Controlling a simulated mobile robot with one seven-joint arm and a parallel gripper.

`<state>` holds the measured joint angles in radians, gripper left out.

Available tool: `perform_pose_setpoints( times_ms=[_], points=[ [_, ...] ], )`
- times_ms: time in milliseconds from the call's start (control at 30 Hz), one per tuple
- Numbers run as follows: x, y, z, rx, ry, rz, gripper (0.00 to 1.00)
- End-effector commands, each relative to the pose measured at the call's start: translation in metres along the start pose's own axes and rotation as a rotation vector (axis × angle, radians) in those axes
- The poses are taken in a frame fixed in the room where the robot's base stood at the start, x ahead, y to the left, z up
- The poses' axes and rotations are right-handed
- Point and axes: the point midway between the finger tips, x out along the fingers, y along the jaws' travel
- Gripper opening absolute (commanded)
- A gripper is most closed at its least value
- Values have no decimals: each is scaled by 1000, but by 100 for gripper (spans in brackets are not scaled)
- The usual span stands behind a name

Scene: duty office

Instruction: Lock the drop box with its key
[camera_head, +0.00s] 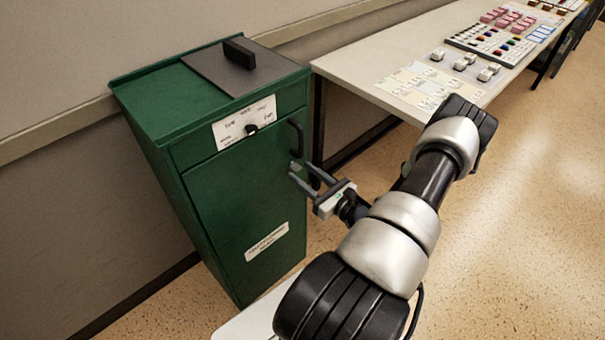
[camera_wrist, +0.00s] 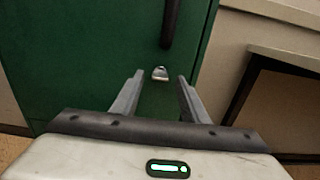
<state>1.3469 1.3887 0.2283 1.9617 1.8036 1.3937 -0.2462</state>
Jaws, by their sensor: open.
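The green drop box (camera_head: 225,215) stands against the wall, its front door closed. A black knob (camera_head: 251,129) sits on the white label high on its front. A black bar handle (camera_head: 297,138) is at the door's right edge; it also shows in the wrist view (camera_wrist: 171,25). Below the handle in the wrist view, a small silver piece (camera_wrist: 160,73) sticks out from the door; I cannot tell whether it is the key or the lock. My gripper (camera_head: 293,171) is open in front of the door, its fingers on either side of that piece in the wrist view.
A long table (camera_head: 345,65) stands right of the box, with cards (camera_head: 415,85), small white blocks and coloured pieces on it. A dark lid with a handle (camera_head: 238,52) is on the box top. The floor (camera_head: 510,200) at right is clear.

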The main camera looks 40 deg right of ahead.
Motion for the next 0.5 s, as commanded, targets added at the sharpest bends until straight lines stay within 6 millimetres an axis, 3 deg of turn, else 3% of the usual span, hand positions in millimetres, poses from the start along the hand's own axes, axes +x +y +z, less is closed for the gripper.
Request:
perform_pose_setpoints(
  times_ms=[133, 400, 500],
  points=[
    [10, 0, 0, -1, 0, 1, 41],
    [12, 0, 0, -1, 0, 0, 41],
    [11, 0, 0, -1, 0, 0, 27]
  ],
)
